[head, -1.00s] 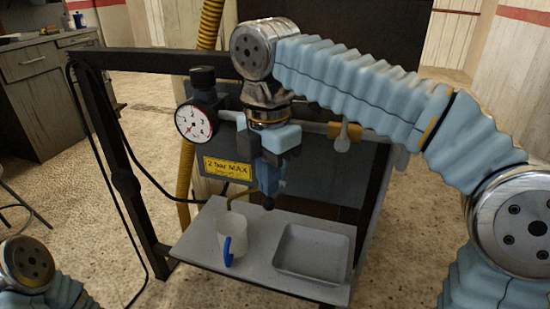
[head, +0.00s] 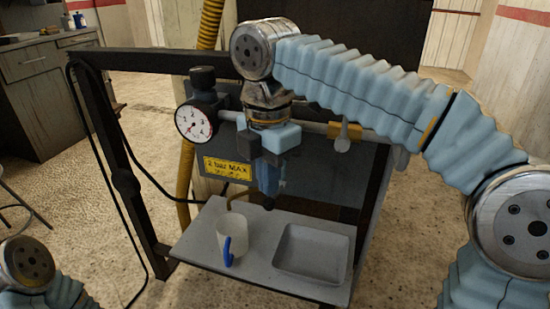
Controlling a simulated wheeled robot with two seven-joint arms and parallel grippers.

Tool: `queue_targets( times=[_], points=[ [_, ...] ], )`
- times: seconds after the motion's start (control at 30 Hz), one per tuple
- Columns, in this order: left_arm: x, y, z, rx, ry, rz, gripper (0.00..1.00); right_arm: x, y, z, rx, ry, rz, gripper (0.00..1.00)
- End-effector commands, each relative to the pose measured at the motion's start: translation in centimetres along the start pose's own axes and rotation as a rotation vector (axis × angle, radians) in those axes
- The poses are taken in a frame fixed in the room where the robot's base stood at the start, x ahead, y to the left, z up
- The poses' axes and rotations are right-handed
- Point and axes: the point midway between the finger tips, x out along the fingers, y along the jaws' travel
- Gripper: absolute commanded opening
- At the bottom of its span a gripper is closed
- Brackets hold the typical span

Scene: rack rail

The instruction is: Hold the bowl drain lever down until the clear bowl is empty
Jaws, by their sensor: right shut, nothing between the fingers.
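My right gripper (head: 268,158) points down in front of the regulator unit, its fingers together and empty. Just below and behind it is the bluish bowl (head: 270,180), its upper part hidden by the fingers. A small dark piece (head: 269,204) sits at the bowl's lower end; I cannot tell whether it is the drain lever or which way it is set. The fluid level in the bowl cannot be read. A pale cup with a blue handle (head: 233,236) stands on the shelf below and left of the bowl. Of my left arm only a part shows at the lower left.
A round gauge (head: 194,122) and a black knob (head: 203,77) sit left of the gripper, above a yellow "2 bar MAX" label (head: 228,167). A valve with a yellow part (head: 345,131) is on the pipe at right. A grey tray (head: 312,250) sits on the shelf (head: 208,252).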

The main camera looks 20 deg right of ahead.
Motion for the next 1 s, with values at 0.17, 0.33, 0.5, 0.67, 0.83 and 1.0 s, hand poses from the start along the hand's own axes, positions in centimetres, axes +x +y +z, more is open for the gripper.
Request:
queue_targets(
  times=[0.17,0.33,0.5,0.67,0.83,1.0],
  points=[
    [0.0,0.0,0.0,0.0,0.0,0.0,0.43,0.0,0.0,0.0,0.0,0.0,0.0,0.0],
    [0.0,0.0,0.0,0.0,0.0,0.0,0.43,0.0,0.0,0.0,0.0,0.0,0.0,0.0],
    [0.3,-0.1,0.0,0.0,0.0,0.0,0.43,0.5,0.0,0.0,0.0,0.0,0.0,0.0],
    [0.7,-0.3,0.0,0.0,0.0,0.0,0.43,1.0,0.0,0.0,0.0,0.0,0.0,0.0],
    [1.1,-0.4,0.0,0.0,0.0,0.0,0.43,1.6,0.0,0.0,0.0,0.0,0.0,0.0],
    [1.5,-0.6,0.0,0.0,0.0,0.0,0.43,2.3,0.0,0.0,0.0,0.0,-0.001,0.0]
  ],
)
